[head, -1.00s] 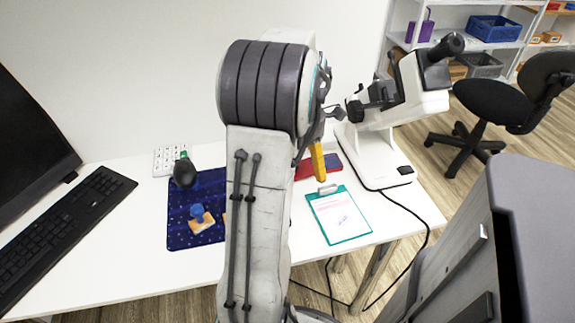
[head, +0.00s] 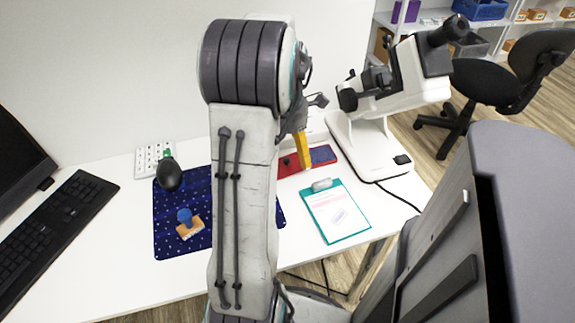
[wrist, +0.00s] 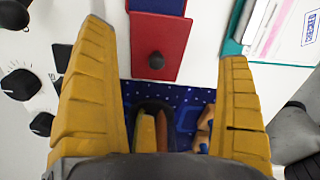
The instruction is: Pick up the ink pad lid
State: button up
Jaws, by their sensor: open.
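A flat red piece with a dark round knob, which looks like the ink pad lid (wrist: 174,28), lies on the white table in the wrist view, joined or set against a blue part (wrist: 158,6). In the head view the red piece (head: 288,168) and blue part (head: 323,155) lie behind the clipboard, partly hidden by my gripper. My gripper (wrist: 164,45) is open; its yellow fingers stand on either side of the red piece, with nothing held between them. In the head view one yellow finger of my gripper (head: 303,150) shows in front of the red piece.
A dark blue mat (head: 170,240) holds a blue-handled stamp (head: 187,220). A teal clipboard (head: 336,212) lies at the right, before a white microscope (head: 375,150). My arm hides the table's middle.

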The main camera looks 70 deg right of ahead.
aim_at(289, 165)
jog(key=shift+d+f+b, duration=0.1)
jog(key=shift+f+b, duration=0.4)
jog(key=shift+f, duration=1.65)
jog(key=c, duration=0.9)
